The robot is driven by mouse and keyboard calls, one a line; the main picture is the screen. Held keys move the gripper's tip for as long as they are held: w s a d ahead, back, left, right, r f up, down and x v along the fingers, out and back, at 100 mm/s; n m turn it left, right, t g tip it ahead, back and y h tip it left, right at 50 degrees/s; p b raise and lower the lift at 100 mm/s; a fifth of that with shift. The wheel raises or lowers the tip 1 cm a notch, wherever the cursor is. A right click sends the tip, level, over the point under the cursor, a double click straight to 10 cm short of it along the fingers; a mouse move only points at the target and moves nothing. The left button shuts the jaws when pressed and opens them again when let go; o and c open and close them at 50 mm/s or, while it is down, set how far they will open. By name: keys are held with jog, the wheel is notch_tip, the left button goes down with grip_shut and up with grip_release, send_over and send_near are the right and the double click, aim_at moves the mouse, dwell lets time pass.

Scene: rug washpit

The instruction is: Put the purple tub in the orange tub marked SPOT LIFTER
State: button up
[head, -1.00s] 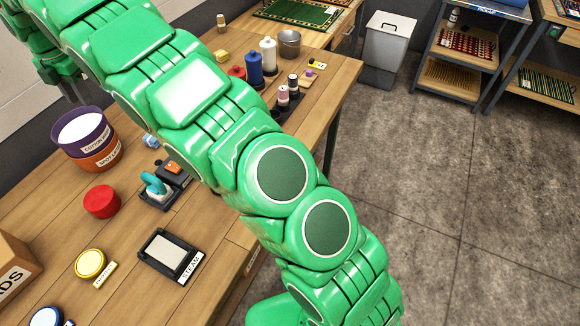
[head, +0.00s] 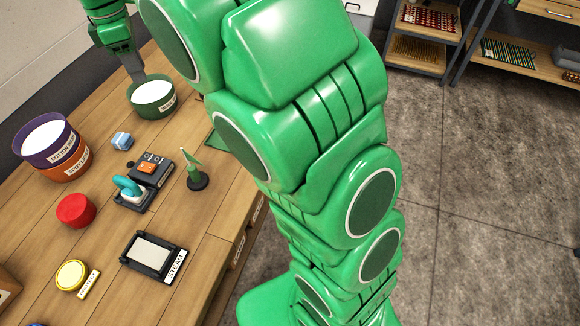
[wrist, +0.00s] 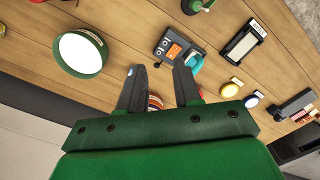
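The purple tub (head: 42,132) has a white top and a label beginning COTTON. It sits upright, nested in the orange tub (head: 76,162), whose partly readable SPOT label shows below the purple rim. My gripper (wrist: 157,68) is open and empty, its two dark fingers apart in the wrist view. In the head view it is up and to the right of the two tubs, clear of them, close to a green tub (head: 150,108) with white contents. In the wrist view a bit of orange (wrist: 155,101) shows between the fingers; the purple tub is not clearly visible there.
A small blue block (head: 121,141), a black holder with a turquoise item (head: 130,188), a red round container (head: 76,210), a yellow-lidded jar (head: 72,274) and a STEAM tray (head: 150,256) stand on the bench. A small green flag (head: 192,165) stands near the bench's right edge.

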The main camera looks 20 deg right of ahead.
jog(key=s+d+f+m, duration=0.2)
jog(key=s+d+m, duration=0.4)
jog(key=s, duration=0.6)
jog(key=s+d+f+m+g, duration=0.1)
jog(key=s+d+m, duration=0.4)
jog(key=s, duration=0.7)
jog(key=s+d+f+m, duration=0.4)
jog(key=s+d+m, duration=0.2)
jog(key=s+d, duration=0.3)
jog(key=s, duration=0.3)
jog(key=shift+s+m+g, duration=0.3)
jog(key=shift+g, duration=0.1)
